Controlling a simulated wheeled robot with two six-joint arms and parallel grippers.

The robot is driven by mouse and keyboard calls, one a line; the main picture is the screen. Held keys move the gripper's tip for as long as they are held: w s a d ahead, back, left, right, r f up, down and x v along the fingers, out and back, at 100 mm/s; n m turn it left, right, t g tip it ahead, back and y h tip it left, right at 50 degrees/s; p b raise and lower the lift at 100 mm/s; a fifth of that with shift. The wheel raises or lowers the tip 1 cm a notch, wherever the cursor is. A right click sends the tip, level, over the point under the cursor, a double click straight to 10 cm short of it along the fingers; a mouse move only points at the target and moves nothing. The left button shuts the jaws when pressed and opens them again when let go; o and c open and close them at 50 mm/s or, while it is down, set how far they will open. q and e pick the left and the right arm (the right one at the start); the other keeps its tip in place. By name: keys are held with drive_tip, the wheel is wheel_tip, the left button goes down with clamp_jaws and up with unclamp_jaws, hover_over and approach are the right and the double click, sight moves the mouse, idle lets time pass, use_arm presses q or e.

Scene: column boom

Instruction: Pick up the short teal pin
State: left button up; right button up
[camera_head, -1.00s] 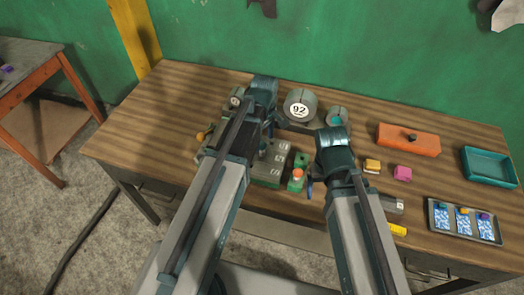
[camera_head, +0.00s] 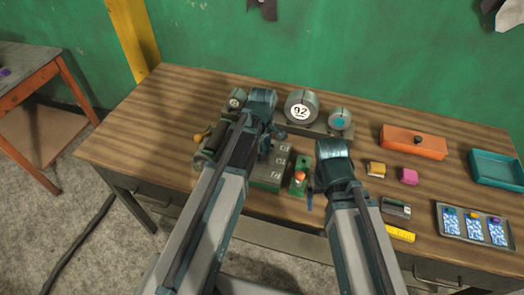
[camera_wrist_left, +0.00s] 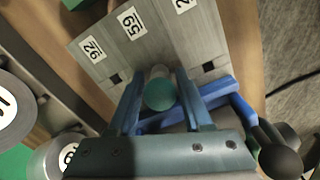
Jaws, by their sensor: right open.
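A short pin with a teal round end (camera_wrist_left: 160,95) stands at the grey numbered block in the left wrist view. It sits between the two blue fingers of my left gripper (camera_wrist_left: 160,103), which look open, with a narrow gap on each side. In the head view my left gripper (camera_head: 276,131) is over the grey block (camera_head: 280,165), and its arm hides part of the block and the pin. My right gripper (camera_head: 311,196) is open and empty, to the right of the block beside a green box with an orange-red button (camera_head: 299,177).
Behind the grippers stand round gauges, one marked 92 (camera_head: 301,107).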

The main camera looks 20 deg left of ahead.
use_arm(q)
clamp_jaws()
drive_tip(key=shift+r, duration=0.15)
use_arm(e)
drive_tip(key=shift+r, duration=0.1)
use_arm(q)
wheel_tip(320, 180, up, 10)
drive_tip(key=p, duration=1)
use_arm(e)
wheel_tip(320, 180, up, 10)
